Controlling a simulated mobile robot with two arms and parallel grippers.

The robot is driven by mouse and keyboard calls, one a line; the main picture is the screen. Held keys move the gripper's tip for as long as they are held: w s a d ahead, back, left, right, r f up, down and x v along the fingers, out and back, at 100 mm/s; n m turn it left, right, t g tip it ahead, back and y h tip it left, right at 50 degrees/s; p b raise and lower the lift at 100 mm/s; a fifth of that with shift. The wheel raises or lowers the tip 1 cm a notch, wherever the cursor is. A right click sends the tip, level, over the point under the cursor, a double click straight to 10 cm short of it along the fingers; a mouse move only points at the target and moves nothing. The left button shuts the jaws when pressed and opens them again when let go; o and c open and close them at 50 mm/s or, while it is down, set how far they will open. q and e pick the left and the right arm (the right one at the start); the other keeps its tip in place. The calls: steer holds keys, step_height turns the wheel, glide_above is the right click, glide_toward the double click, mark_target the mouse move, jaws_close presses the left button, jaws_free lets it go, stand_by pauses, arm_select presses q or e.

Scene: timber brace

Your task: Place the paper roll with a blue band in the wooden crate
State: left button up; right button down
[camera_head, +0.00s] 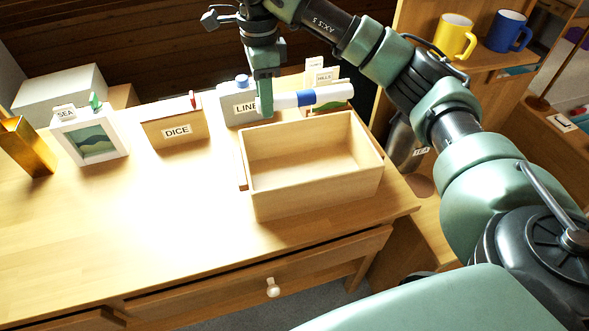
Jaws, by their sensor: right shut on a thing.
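The paper roll (334,93) is white with a blue band (306,98) and lies roughly level in the air, just beyond the far edge of the crate. My right gripper (265,97) is shut on the left end of the roll and points down. The wooden crate (318,193) stands open and empty at the right end of the table. The roll is outside the crate's opening as seen here. My left gripper is not in view.
A box marked LINE (238,107), a box marked DICE (174,132) and a framed picture marked SEA (94,145) stand along the back. A yellow mug (455,36) and a blue mug (508,31) stand on a shelf. The table's left middle (130,220) is clear.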

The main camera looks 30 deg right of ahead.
glide_above(271, 172)
step_height(271, 172, down, 15)
steer(key=shift+r+p, duration=0.1)
steer(key=shift+p, duration=0.2)
step_height(271, 172, down, 5)
steer(key=shift+w+r, duration=0.1)
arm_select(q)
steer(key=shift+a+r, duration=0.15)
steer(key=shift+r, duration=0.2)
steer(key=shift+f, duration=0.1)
arm_select(e)
steer(key=c, duration=1.5)
jaws_free()
steer(key=shift+f, duration=0.2)
steer(key=o, duration=0.4)
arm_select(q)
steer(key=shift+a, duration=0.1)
arm_select(e)
steer(key=shift+r, duration=0.15)
